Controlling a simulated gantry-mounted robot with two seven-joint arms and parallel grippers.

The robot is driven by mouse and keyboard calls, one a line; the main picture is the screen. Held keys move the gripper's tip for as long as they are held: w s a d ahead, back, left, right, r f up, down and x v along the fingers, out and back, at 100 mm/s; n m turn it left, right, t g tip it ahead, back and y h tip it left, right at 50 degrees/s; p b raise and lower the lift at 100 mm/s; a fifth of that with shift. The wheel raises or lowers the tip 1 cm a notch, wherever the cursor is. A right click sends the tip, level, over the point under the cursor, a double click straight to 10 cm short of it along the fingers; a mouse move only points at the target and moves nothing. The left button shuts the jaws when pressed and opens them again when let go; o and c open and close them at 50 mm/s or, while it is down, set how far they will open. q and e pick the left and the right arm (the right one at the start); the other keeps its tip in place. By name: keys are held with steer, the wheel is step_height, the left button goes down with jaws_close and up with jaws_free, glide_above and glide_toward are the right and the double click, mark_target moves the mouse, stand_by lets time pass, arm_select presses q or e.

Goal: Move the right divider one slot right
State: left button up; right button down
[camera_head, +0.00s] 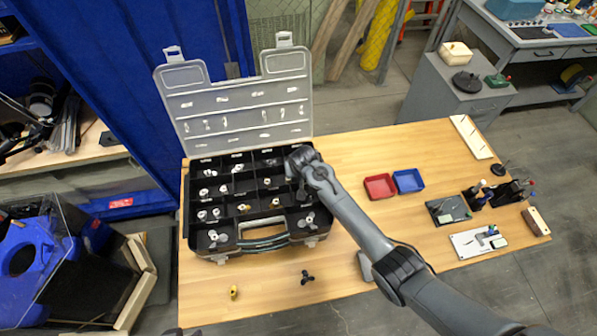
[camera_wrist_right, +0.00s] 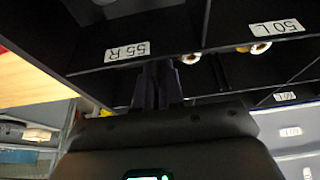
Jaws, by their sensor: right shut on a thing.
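The black compartment case (camera_head: 187,205) stands open on the wooden table, its rows of compartments holding small fittings. My right gripper (camera_head: 300,180) reaches down into the back right part of the case. In the right wrist view its dark fingers (camera_wrist_right: 161,88) are close together, beside the wall labelled 55 R (camera_wrist_right: 127,51). They are shut on a thin dark piece, apparently the right divider, which the fingers and the dark interior mostly hide. I cannot tell which slot it stands in or whether it is raised. My left gripper is not in view.
The clear lid (camera_head: 240,112) stands up behind the case. A red tray (camera_head: 380,187) and a blue tray (camera_head: 409,181) lie to the right. A black knob (camera_head: 307,277) and a yellow fitting (camera_head: 233,292) lie in front. Bare tabletop separates the case from the trays.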

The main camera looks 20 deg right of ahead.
steer(key=shift+f, duration=0.15)
steer(key=shift+f, duration=0.45)
steer(key=c, duration=1.2)
jaws_free()
